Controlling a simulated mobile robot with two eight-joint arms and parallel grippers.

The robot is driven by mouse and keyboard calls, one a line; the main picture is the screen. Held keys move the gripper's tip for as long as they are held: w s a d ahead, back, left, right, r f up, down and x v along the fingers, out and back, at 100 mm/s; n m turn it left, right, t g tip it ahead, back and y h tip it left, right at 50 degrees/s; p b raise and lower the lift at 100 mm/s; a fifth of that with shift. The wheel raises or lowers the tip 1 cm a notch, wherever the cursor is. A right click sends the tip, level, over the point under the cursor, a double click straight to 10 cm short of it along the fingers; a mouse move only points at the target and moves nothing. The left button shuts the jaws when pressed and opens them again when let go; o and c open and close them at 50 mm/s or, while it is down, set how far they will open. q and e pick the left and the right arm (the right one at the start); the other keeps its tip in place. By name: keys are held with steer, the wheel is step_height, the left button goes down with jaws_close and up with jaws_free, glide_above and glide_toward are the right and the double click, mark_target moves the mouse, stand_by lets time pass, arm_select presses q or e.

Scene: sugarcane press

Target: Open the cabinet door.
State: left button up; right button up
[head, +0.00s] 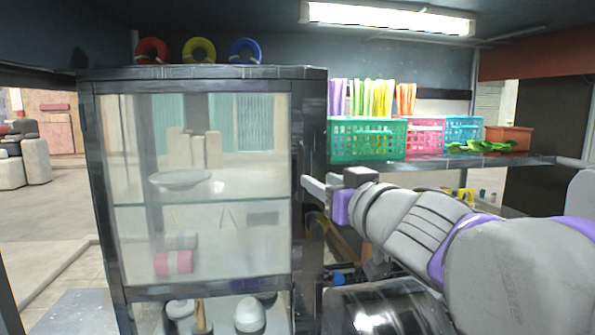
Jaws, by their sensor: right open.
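The cabinet (205,72) has a dark metal frame and stands left of centre. Its glass door (250,250) looks closed, and a shelf with a plate and other items shows through it. A thin dark vertical handle (301,162) appears at the door's right edge. My right gripper (318,184) reaches in from the right with its jaws open, right at that edge. I cannot tell whether a finger touches the handle or sits around it. My left gripper is not in view.
Red, yellow and blue rolls (200,50) lie on the cabinet top. A shelf (440,163) at the right holds a green basket (366,140) and other colored baskets. Shiny metal machinery (385,308) sits below my right arm. Open floor (50,215) shows at the left.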

mark_target(302, 170)
steer(key=p+x, duration=0.2)
steer(key=x, duration=0.8)
steer(key=shift+w, duration=0.2)
steer(key=shift+c, duration=0.2)
jaws_close()
stand_by(0.9)
